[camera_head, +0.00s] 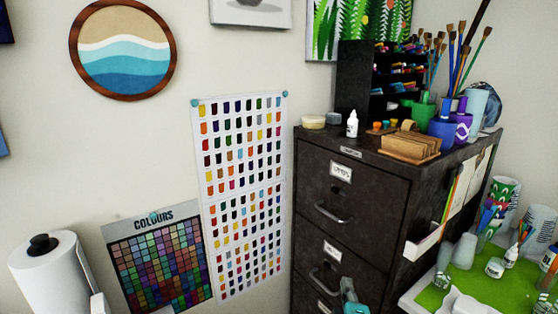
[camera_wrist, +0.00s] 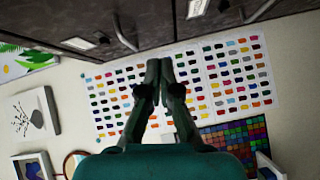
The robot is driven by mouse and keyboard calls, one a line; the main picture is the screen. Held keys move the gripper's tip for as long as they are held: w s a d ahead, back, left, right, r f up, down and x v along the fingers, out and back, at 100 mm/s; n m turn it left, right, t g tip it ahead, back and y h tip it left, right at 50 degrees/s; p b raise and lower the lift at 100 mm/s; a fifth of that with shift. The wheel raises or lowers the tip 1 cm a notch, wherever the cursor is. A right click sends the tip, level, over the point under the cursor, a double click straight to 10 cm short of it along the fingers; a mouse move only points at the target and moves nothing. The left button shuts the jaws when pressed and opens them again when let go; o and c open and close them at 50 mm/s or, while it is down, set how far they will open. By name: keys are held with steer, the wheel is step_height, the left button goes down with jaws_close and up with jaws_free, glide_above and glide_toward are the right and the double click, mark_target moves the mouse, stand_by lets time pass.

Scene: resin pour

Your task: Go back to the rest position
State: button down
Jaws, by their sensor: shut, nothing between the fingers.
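My gripper (camera_wrist: 159,73) is in the middle of the wrist view, its two dark fingers meeting at the tips with nothing between them. Behind it in that view is the wall with the colour swatch charts (camera_wrist: 232,78). A small teal part that looks like my arm or gripper shows at the bottom of the head view, in front of the dark filing cabinet (camera_head: 351,190). The cabinet's drawer fronts also show along the top of the wrist view (camera_wrist: 140,25). My gripper touches nothing that I can see.
Bottles, pots, brushes and a wooden holder (camera_head: 409,146) crowd the cabinet top. A white tray (camera_head: 425,243) is fixed to its side. A green mat (camera_head: 494,291) with cups and jars lies at the lower right. A paper towel roll (camera_head: 56,277) stands at the lower left.

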steer(key=s+f+m+y, duration=0.1)
steer(key=s+f+m, duration=0.1)
steer(key=s+f, duration=0.45)
steer(key=s+f+m+g, duration=0.1)
steer(key=s+f+m, duration=0.15)
steer(key=s, duration=0.75)
steer(key=s+f+m+y, duration=0.1)
steer(key=s+f, duration=0.5)
steer(key=s, duration=0.2)
steer(key=s+r+m, duration=0.2)
steer(key=s+m, duration=0.2)
steer(key=s, duration=0.8)
steer(key=s+r+m+g, duration=0.1)
steer(key=s+m, duration=0.3)
steer(key=s, duration=0.9)
steer(key=shift+s+d+r+m, duration=0.3)
steer(key=shift+d+r+m, duration=0.1)
steer(key=shift+r, duration=0.5)
